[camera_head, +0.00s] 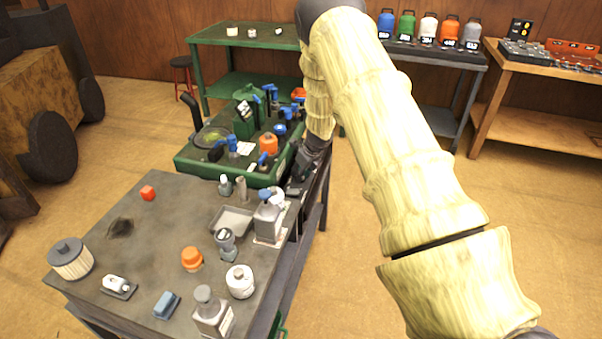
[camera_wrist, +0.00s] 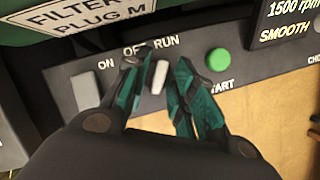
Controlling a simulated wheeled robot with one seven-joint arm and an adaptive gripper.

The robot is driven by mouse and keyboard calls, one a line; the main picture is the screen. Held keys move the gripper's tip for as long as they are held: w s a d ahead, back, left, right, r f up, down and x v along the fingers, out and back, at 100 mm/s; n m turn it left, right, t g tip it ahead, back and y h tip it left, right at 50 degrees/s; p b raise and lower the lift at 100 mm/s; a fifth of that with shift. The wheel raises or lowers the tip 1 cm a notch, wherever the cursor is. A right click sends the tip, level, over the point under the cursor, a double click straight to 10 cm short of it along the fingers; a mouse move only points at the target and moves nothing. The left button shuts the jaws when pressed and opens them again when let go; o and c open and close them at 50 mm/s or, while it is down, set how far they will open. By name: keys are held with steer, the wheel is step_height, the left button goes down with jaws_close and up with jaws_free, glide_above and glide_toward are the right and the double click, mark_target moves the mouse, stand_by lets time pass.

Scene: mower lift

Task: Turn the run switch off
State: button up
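The run switch (camera_wrist: 159,77) is a small pale lever on the dark control panel (camera_wrist: 262,66) in the wrist view. It stands below the OFF and RUN labels, its top tilted slightly right, toward RUN. My gripper (camera_wrist: 161,68) has one teal-padded finger on each side of the lever. The fingers are apart, close to the lever; I cannot tell whether either touches it. In the head view my gripper (camera_head: 301,172) is at the near right side of the green mower deck (camera_head: 208,171), and the switch is hidden there.
A green START button (camera_wrist: 218,59) is just right of my fingers, and a grey ON rocker (camera_wrist: 85,88) is to the left. In the head view, a grey cart (camera_head: 110,265) with bottles and small parts stands close to my gripper. Open floor lies to the right.

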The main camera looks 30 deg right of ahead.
jaws_close()
steer(key=shift+n, duration=0.4)
steer(key=n+y, duration=0.1)
steer(key=n, duration=0.2)
steer(key=shift+d+g+p, duration=0.15)
steer(key=shift+g+p, duration=0.15)
steer(key=shift+p, duration=0.1)
steer(key=n, duration=0.2)
steer(key=n+g+y, duration=0.1)
steer(key=n, duration=0.1)
steer(key=shift+w+d+y, duration=0.1)
steer(key=shift+w+y, duration=0.05)
steer(key=shift+y, duration=0.15)
steer(key=shift+n+g+y+b, duration=0.4)
steer(key=shift+n+g+b, duration=0.3)
steer(key=shift+n, duration=1.4)
steer(key=shift+o, duration=1.8)
jaws_free()
